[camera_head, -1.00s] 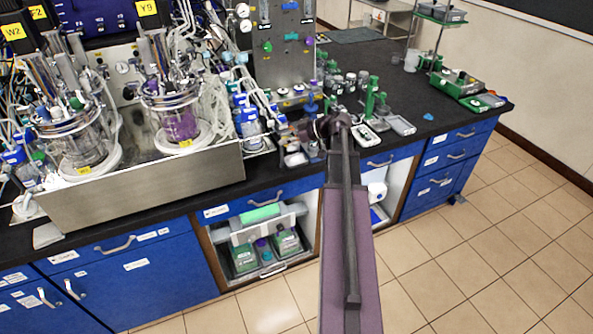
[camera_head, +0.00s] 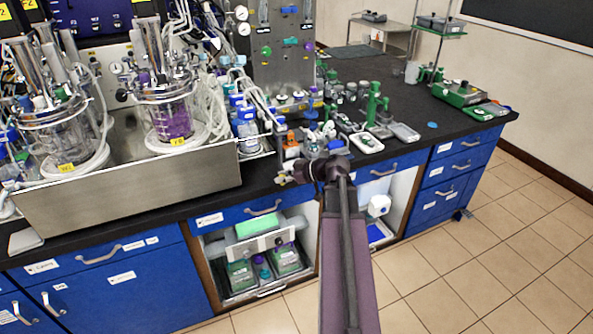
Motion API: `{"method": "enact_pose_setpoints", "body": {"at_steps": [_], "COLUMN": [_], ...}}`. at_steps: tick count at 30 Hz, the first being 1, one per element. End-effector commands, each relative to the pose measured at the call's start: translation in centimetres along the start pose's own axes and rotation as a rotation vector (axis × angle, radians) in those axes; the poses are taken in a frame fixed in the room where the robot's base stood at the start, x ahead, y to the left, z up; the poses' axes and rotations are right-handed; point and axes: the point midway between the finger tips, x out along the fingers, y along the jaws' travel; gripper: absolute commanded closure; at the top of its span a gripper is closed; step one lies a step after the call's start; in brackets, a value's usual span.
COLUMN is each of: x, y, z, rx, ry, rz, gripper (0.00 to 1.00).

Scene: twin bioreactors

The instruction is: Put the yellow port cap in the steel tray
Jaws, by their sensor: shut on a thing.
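My gripper (camera_head: 283,178) is at the front edge of the black bench, left of my wrist and above the blue drawer. It is small and partly merged with the clutter. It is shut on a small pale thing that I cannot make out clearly. I cannot pick out the yellow port cap with certainty. A shallow steel tray (camera_head: 256,155) shows its rim right of the large steel trough, with a blue-capped bottle over it. I cannot tell whether this is the task's tray. My gripper is right of and nearer than that rim.
The steel trough (camera_head: 130,190) holds two glass bioreactors with many tubes. An orange-and-white block (camera_head: 291,150) stands just behind my gripper. Green stands (camera_head: 374,105) and small devices (camera_head: 367,142) crowd the bench to the right. The black benchtop (camera_head: 440,112) is clearer farther right.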

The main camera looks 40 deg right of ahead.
Motion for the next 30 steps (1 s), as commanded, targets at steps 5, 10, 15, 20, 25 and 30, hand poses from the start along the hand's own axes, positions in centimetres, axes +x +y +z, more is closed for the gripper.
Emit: {"method": "enact_pose_setpoints", "body": {"at_steps": [5,10,15,20,25,30], "x": [0.0,0.2,0.6,1.0,1.5,2.0], "y": [0.0,0.7,2.9,5.9,9.1,12.2], "z": [-0.1,0.0,0.0,0.1,0.2,0.3], "rx": [0.000,-0.001,-0.001,-0.001,-0.001,-0.001], "ry": [0.000,0.000,0.000,0.000,0.000,0.000], "rz": [-0.001,-0.001,-0.001,-0.002,-0.002,-0.002], "gripper": [0.94,0.94,0.94,0.94,0.94,0.94]}}
